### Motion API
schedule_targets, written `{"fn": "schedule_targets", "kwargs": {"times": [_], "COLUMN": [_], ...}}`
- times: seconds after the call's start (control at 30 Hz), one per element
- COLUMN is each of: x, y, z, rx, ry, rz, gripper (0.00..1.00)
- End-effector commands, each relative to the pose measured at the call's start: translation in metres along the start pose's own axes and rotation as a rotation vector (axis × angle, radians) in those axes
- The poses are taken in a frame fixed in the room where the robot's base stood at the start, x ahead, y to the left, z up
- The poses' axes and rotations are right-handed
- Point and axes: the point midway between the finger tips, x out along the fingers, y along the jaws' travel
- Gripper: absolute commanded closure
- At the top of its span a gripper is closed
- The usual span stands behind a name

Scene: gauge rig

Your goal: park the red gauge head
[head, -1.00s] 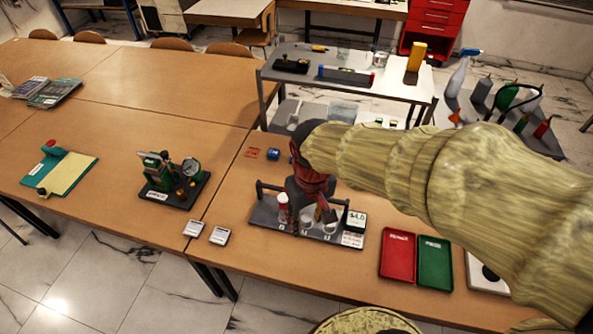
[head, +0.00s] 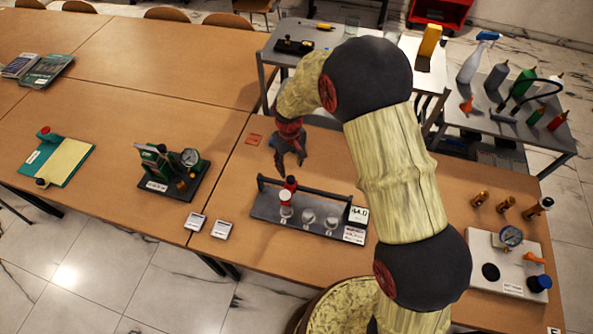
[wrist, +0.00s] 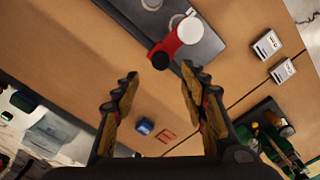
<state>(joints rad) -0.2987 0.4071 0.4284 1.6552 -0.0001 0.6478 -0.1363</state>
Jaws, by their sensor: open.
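The red gauge head (head: 291,184), with a white round face, is at the left end of a dark grey rack (head: 266,207) with a raised bar. In the wrist view the red gauge head (wrist: 170,46) lies just beyond my fingertips and reaches over the rack's edge; its seat is hidden. My gripper (head: 290,167) is behind the rack's bar, pointing down. In the wrist view my gripper (wrist: 158,75) is open, with nothing between its fingers. Clear round places (head: 308,216) sit to the right on the rack.
A green gauge stand (head: 160,168) and two small grey devices (head: 221,229) are to the left. A white gauge panel (head: 508,262) is at right. A small blue block (wrist: 144,127) and a red card (wrist: 165,136) lie near my gripper. My arm hides table right of the rack.

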Motion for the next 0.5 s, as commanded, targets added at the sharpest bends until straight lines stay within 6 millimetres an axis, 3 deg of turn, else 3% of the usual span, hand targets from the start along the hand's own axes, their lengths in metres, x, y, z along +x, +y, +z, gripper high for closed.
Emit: {"fn": "schedule_targets", "kwargs": {"times": [0.5], "x": [0.068], "y": [0.000], "z": [0.002], "rx": [-0.002], "ry": [-0.004], "rz": [-0.001], "gripper": [0.57]}}
